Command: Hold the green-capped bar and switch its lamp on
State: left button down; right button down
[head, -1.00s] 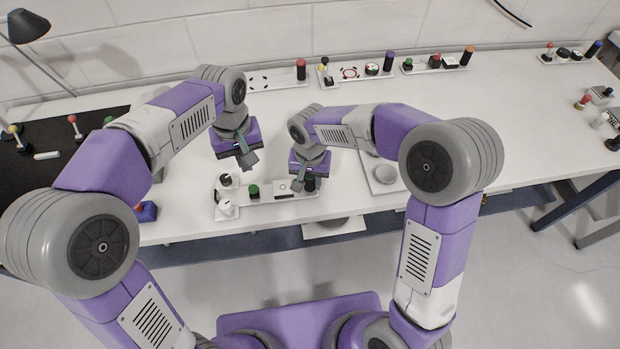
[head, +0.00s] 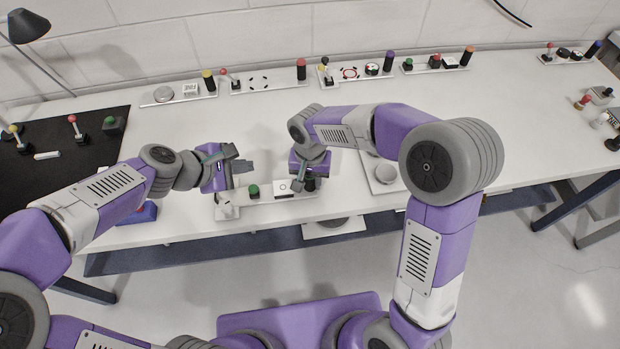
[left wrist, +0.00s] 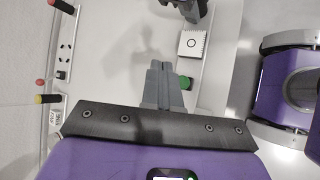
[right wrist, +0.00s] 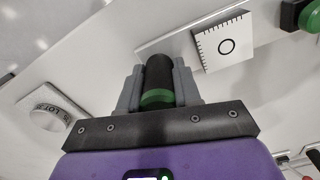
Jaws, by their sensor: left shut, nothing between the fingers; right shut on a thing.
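The green-capped bar (head: 268,196) is a white strip near the table's front edge. It carries a green button (head: 253,190), a white square plate with a ring (head: 284,187), a white knob part (head: 225,211) and a black post (head: 311,185) at its right end. My right gripper (head: 304,180) is shut on this post; the right wrist view shows the post's green band (right wrist: 157,98) between the fingers. My left gripper (head: 245,167) is shut and empty, pointing right just above the bar's left part. In the left wrist view its fingertips (left wrist: 158,68) appear beside the green button (left wrist: 186,82).
Several similar bars with black, red, yellow and purple posts (head: 390,62) stand along the back wall. A black mat (head: 60,165) with joysticks lies at left, a blue block (head: 148,212) at front left. A round grey disc (head: 385,174) lies right of my right gripper.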

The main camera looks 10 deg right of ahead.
aim_at(256, 187)
pick_arm(q)
jog(key=shift+f, duration=4.4)
jog(key=shift+s, duration=0.1)
jog(key=shift+a+r, duration=0.1)
jog(key=shift+r, duration=3.3)
